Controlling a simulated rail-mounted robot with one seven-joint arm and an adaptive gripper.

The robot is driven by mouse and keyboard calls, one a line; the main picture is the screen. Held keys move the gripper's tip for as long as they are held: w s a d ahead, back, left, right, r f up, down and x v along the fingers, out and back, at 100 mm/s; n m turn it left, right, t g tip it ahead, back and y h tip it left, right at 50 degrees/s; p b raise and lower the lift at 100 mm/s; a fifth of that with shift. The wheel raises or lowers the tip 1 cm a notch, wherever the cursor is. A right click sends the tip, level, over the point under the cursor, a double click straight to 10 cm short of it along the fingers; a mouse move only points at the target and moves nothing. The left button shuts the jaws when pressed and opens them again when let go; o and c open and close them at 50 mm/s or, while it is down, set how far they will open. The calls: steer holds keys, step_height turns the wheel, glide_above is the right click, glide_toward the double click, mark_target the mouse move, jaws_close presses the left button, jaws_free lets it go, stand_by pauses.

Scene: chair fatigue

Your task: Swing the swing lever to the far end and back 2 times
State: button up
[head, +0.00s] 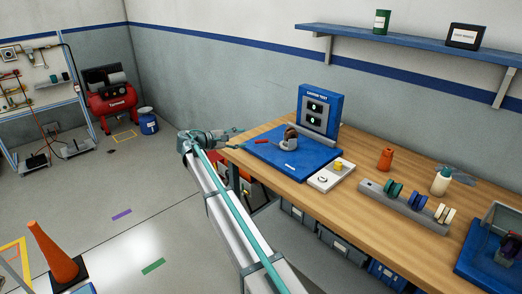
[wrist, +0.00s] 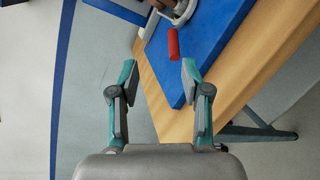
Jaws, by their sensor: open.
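The swing lever has a red grip (head: 260,142), which points left from a grey and brown hub (head: 291,139) on a blue base plate (head: 276,158). In the wrist view the red grip (wrist: 173,43) lies just ahead of my fingertips, with the blue plate (wrist: 200,50) around and beneath it. My gripper (wrist: 157,68) is open and empty, its two teal fingers wide apart. In the head view my gripper (head: 236,138) is at the table's left end, close to the grip's tip and apart from it.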

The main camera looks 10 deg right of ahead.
mark_target(256, 142)
step_height(256, 142, down, 3)
steer(key=shift+w+d+r+b, duration=0.1)
steer(key=shift+b, duration=0.65)
steer(key=p+x, duration=0.2)
steer(key=x, duration=0.8)
steer(key=shift+w+d, duration=0.15)
steer(key=shift+d, duration=0.1)
jaws_close()
